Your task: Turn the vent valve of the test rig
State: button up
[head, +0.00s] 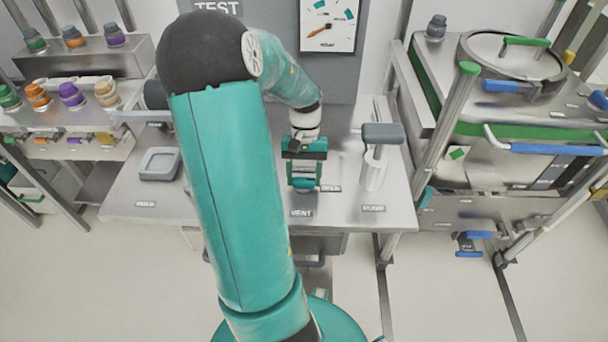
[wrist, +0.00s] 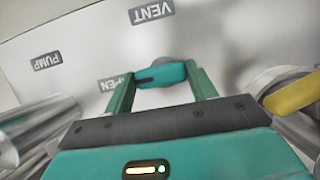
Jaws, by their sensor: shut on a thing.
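The vent valve's teal handle (head: 304,184) sits on the steel table, behind a grey VENT label (head: 301,212). It also shows in the wrist view as a short teal bar (wrist: 161,74) with a dark slot. My gripper (head: 304,181) reaches down from above, with its two green fingers on either side of the handle. In the wrist view my gripper (wrist: 162,70) is shut on the handle, one finger at each end. An OPEN label (wrist: 112,83) beside the valve is partly hidden by the left finger. The valve's body is mostly hidden.
A pump with a grey handle (head: 383,133) stands right of the valve. A grey tray (head: 160,163) lies at the table's left. A gauge (head: 329,25) with a red needle hangs behind. Racks with coloured knobs (head: 71,95) stand left; a lidded vessel (head: 512,62) stands right.

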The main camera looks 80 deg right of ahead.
jog(key=o, duration=1)
jog(key=v, duration=1.4)
jog(key=shift+s, duration=0.1)
jog(key=w+a+r+n+t+h, duration=0.1)
jog(key=w+a+r+n+h, duration=0.2)
jog(key=w+a, duration=0.6)
jog(key=w+a+r+n+t, duration=0.15)
jog(key=w+a+n, duration=0.25)
jog(key=w+a, duration=0.6)
jog(key=a+r+n+t, duration=0.1)
jog(key=a+n, duration=0.2)
jog(key=a, duration=0.6)
jog(key=a+r+n+t+h, duration=0.1)
jog(key=a+n, duration=0.1)
jog(key=a, duration=0.6)
jog(key=a+r+n+t, duration=0.1)
jog(key=a+n+t, duration=0.1)
jog(key=a, duration=0.7)
jog(key=shift+a+n, duration=0.3)
jog(key=shift+n, duration=0.5)
